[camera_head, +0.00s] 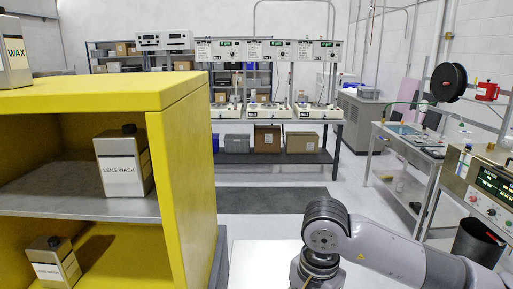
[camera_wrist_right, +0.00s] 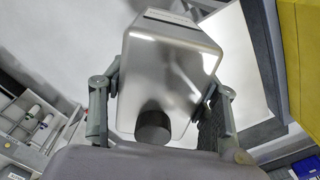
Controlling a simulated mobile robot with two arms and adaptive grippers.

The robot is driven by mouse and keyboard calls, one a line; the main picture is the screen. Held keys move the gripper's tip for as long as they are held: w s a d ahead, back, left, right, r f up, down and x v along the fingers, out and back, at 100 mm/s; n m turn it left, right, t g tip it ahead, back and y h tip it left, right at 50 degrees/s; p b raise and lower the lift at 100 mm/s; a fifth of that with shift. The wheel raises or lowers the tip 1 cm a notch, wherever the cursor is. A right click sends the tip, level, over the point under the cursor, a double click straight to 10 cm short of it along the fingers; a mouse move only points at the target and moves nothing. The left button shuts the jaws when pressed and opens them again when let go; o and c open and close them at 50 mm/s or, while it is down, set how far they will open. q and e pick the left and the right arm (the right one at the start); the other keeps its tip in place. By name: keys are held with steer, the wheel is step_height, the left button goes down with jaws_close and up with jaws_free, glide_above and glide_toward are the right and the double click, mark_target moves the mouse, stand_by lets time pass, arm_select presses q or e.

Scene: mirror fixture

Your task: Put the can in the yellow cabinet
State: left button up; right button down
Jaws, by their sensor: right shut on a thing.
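The yellow cabinet (camera_head: 185,165) stands open-fronted at the left in the head view, and its yellow side shows at the right edge of the right wrist view (camera_wrist_right: 300,45). A silver can (camera_wrist_right: 170,60) with a black cap fills the middle of the right wrist view. My right gripper (camera_wrist_right: 168,80) is shut on this can, a finger on each side. The can is off to the side of the cabinet. In the head view my right arm shows at bottom right, but its gripper and the can are below the frame. My left gripper is not in view.
A lens wash can (camera_head: 124,165) stands on the cabinet's metal shelf (camera_head: 60,195), and another (camera_head: 55,262) stands below. A wax can (camera_head: 12,55) is on the cabinet top. A white surface (camera_head: 265,262) lies beside the cabinet. Benches with equipment stand behind and right.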

steer(key=s+d+f+n, duration=0.4)
steer(key=s+d+n, duration=0.3)
steer(key=d+n, duration=0.2)
steer(key=shift+s+d, duration=0.15)
steer(key=shift+f, duration=0.1)
